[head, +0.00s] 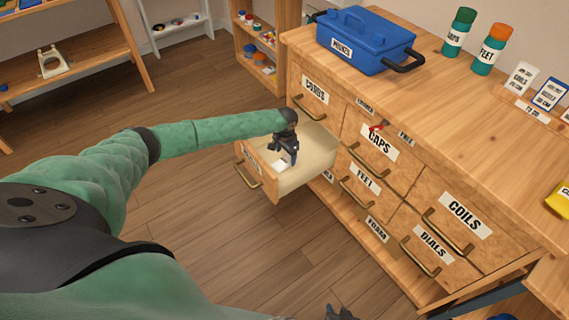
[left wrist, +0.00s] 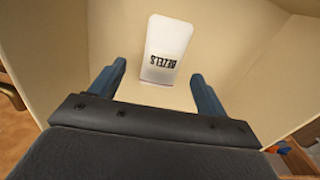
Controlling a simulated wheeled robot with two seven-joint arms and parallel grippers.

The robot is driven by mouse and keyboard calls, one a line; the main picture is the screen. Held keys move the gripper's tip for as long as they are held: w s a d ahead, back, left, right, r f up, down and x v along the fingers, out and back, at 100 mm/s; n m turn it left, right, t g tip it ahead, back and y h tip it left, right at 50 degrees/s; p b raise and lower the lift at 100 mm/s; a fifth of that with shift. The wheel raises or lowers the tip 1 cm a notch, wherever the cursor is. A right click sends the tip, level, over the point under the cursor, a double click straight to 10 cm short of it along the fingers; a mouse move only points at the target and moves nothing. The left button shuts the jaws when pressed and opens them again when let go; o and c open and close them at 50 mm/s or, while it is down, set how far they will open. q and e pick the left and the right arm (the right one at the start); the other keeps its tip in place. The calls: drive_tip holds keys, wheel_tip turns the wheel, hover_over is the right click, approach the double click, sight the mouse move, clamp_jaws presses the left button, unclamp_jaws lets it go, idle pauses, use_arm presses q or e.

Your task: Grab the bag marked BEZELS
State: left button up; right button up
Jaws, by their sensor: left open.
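The bag marked BEZELS (left wrist: 168,38) is a small whitish packet lying on the floor of an open drawer (head: 312,152). Its black label reads upside down in the left wrist view. In the head view a white patch of the bag (head: 279,165) shows below my left gripper (head: 285,152). My left gripper is open and empty, pointing down into the drawer; in the left wrist view its two blue fingers (left wrist: 158,72) stand to either side of the bag's near end, apart from it. A dark piece of my right gripper (head: 342,313) shows at the bottom edge of the head view, mostly cut off.
The wooden cabinet has shut drawers labelled COILS (head: 466,216), DIALS (head: 433,243) and CAPS (head: 379,142). The drawer walls stand close around my left gripper. A blue toolbox (head: 365,40) and two green bottles stand on top. The floor at left is clear.

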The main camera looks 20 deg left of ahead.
sight(285, 160)
use_arm(q)
drive_tip(key=shift+a+f, duration=0.2)
drive_tip(key=shift+f, duration=1.95)
drive_tip(key=c, duration=1.1)
